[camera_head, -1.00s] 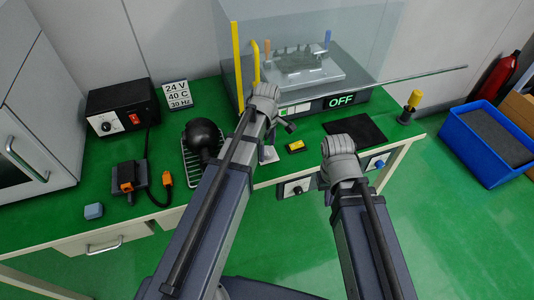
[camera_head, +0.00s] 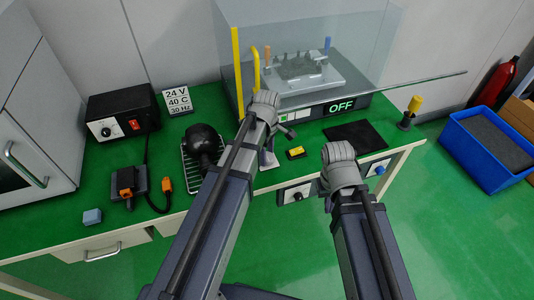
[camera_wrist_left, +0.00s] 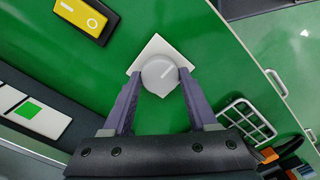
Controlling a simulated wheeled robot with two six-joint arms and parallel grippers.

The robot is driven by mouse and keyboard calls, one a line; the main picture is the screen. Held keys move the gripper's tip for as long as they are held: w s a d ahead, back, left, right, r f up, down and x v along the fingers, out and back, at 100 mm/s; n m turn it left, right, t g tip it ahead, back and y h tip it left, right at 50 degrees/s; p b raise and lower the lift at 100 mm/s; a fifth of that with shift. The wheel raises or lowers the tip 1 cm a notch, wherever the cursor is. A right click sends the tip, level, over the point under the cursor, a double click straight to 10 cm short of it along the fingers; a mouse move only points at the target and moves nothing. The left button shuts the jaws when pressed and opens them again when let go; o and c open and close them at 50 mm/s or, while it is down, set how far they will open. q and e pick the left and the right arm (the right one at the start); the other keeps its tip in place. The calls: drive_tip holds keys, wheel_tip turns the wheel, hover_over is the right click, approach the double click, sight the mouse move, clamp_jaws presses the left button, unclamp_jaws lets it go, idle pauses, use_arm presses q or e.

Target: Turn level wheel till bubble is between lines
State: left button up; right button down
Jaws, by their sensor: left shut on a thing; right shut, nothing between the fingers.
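In the left wrist view, a grey round knob (camera_wrist_left: 160,75) with a white line stands on a white square plate (camera_wrist_left: 166,47) on the green bench. My left gripper (camera_wrist_left: 159,80) is shut on this knob, one finger at each side. In the head view my left gripper (camera_head: 268,150) is low over the bench in front of the clear-hooded machine, mostly behind its own wrist. My right gripper (camera_head: 338,160) is near the bench's front edge, empty and shut; its fingers are largely hidden by the arm. I cannot make out a bubble or lines.
A yellow and black switch (camera_head: 295,152) lies right of the left gripper. The machine's display (camera_head: 341,106) reads OFF. A black mat (camera_head: 356,135), a wire rack (camera_head: 190,165) with a black round object (camera_head: 203,138), and a yellow-handled tool (camera_head: 413,105) stand around.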

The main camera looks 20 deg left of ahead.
use_arm(q)
drive_tip(key=shift+c, duration=0.8)
drive_tip(key=shift+m, duration=0.3)
drive_tip(key=m, duration=0.4)
drive_tip(key=shift+m, duration=0.4)
drive_tip(key=m, duration=0.3)
drive_tip(key=shift+m, duration=0.3)
drive_tip(key=m, duration=0.3)
drive_tip(key=shift+m, duration=0.3)
drive_tip(key=m, duration=1.2)
